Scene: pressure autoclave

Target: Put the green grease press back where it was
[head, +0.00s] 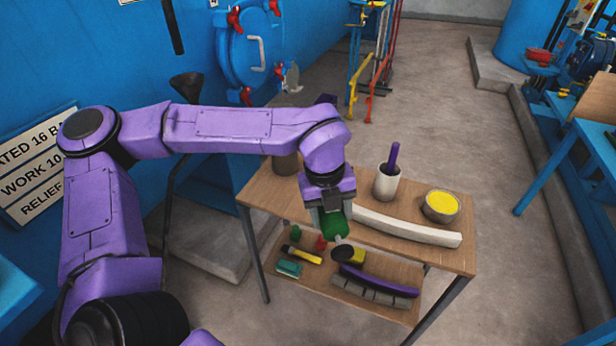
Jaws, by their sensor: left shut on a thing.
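My left gripper (328,203) reaches over the near left part of a two-level wooden table and points downward. It is shut on the green grease press (335,224), whose dark round end (342,253) hangs past the table's front edge in the picture. The upper part of the press is hidden by the gripper. I cannot tell whether the press touches the table. My right gripper is not in view.
The table's upper board (440,252) carries a curved white strip (410,226), a white cup (387,183) with a purple handle, and a yellow-filled bowl (441,206). The lower shelf holds a yellow tube (302,255), a teal block (289,269) and a purple curved piece (380,281).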

